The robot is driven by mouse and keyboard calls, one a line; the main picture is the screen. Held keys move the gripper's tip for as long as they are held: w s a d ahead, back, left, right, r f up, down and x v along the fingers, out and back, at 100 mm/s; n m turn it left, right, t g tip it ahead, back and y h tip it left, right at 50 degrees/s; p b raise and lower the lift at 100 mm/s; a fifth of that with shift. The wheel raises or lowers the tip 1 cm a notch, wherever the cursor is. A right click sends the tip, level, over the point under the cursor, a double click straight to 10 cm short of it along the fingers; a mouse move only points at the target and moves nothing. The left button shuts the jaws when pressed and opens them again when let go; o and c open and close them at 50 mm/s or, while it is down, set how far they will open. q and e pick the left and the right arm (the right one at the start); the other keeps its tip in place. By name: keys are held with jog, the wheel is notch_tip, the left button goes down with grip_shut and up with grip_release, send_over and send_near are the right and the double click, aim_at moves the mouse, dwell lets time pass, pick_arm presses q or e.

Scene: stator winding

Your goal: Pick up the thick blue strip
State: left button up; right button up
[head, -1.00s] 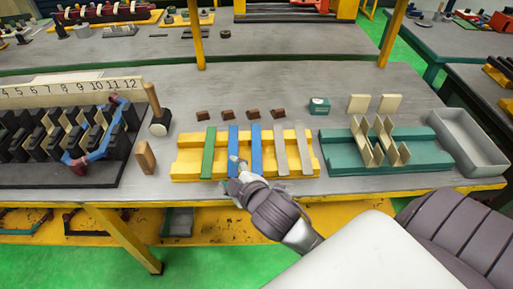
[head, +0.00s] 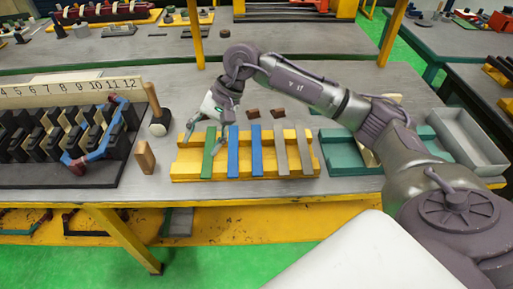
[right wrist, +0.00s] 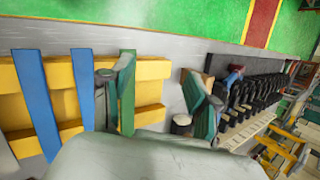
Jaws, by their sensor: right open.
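Two blue strips, a left one (head: 233,158) and a right one (head: 256,155), lie side by side across a yellow holder (head: 186,168). I cannot tell for sure which is thicker. A green strip (head: 208,160) lies to their left and grey strips (head: 281,150) to their right. My right gripper (head: 206,140) is open and empty, its fingers spread over the green strip's area, with one finger close to the left blue strip. The right wrist view shows the spread fingers (right wrist: 152,95), one over the green strip, and both blue strips at left. My left gripper is not in view.
A mallet (head: 157,120) and a wooden block (head: 145,157) stand left of the holder. A black slotted fixture (head: 60,175) is further left. Small brown blocks (head: 277,112) lie behind. A teal holder (head: 335,150) and grey tray (head: 470,140) are at right.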

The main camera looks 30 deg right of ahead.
jog(key=d+r+n+h, duration=0.1)
jog(key=d+h, duration=0.2)
jog(key=d, duration=0.5)
jog(key=d+r+h, duration=0.2)
jog(key=d+h, duration=0.1)
jog(key=d, duration=0.5)
jog(key=p, duration=0.2)
send_over(257, 149)
jog(key=shift+g, duration=0.4)
jog(key=f, duration=0.5)
jog(key=d+f, duration=0.1)
jog(key=f, duration=0.2)
jog(key=shift+w, duration=0.1)
jog(key=f+p, duration=0.1)
jog(key=f, duration=0.1)
jog(key=a+f+p, duration=0.1)
jog(key=f, duration=0.1)
jog(key=shift+f, duration=0.8)
grip_shut()
